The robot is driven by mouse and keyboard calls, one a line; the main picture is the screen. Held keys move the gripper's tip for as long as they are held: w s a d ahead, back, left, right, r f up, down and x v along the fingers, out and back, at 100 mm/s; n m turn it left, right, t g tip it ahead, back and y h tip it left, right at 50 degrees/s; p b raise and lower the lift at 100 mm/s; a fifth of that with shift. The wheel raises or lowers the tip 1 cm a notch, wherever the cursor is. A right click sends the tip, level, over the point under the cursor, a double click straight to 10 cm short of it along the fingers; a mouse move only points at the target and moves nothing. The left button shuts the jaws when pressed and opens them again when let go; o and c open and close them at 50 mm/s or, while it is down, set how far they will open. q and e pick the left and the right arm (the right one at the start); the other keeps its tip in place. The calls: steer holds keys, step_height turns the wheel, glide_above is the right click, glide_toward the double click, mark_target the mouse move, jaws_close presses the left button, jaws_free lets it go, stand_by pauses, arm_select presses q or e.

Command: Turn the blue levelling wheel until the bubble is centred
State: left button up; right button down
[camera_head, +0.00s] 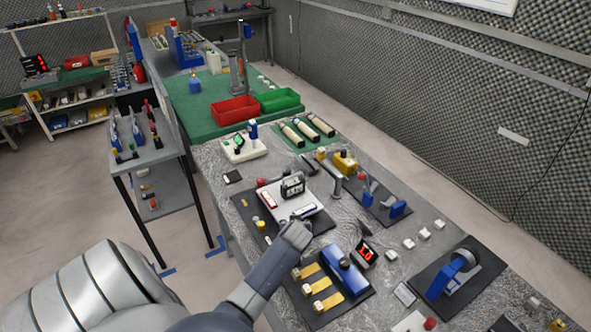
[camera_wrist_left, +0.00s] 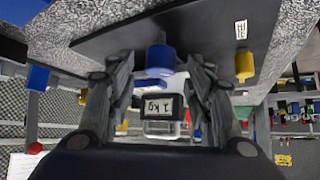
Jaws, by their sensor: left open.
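The blue levelling wheel (camera_wrist_left: 160,60) is in the left wrist view, between the two fingers of my open left gripper (camera_wrist_left: 160,78). Whether the fingers touch it I cannot tell. In the head view my left gripper (camera_head: 296,234) is at the front edge of a white plate (camera_head: 288,217), and the wheel is hidden there. The plate carries a black weight (camera_head: 292,187), a red-framed piece (camera_head: 268,200) and a small dark-edged bar (camera_head: 304,210). The bubble is too small to make out. The weight's label (camera_wrist_left: 155,106) shows in the wrist view. My right gripper is not in view.
A blue box with yellow strips (camera_head: 347,272) is near my forearm on the right. A blue device (camera_head: 368,192) stands behind the plate to the right. Red (camera_head: 235,110) and green (camera_head: 278,99) trays are farther back.

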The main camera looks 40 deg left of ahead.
arm_select(q)
steer(key=shift+w+a+f, duration=0.25)
steer(key=shift+f, duration=0.1)
steer(key=c, duration=1)
steer(key=shift+c, duration=0.2)
steer(key=shift+m, duration=0.3)
steer(key=m+h, duration=0.1)
steer(key=m+t+h, duration=0.1)
steer(key=m, duration=0.1)
steer(key=shift+s+a+t, duration=0.15)
steer(key=shift+a+t, duration=0.1)
steer(key=shift+t, duration=0.05)
steer(key=shift+m+t+h, duration=0.3)
steer(key=shift+m+h, duration=0.7)
steer(key=shift+m, duration=0.1)
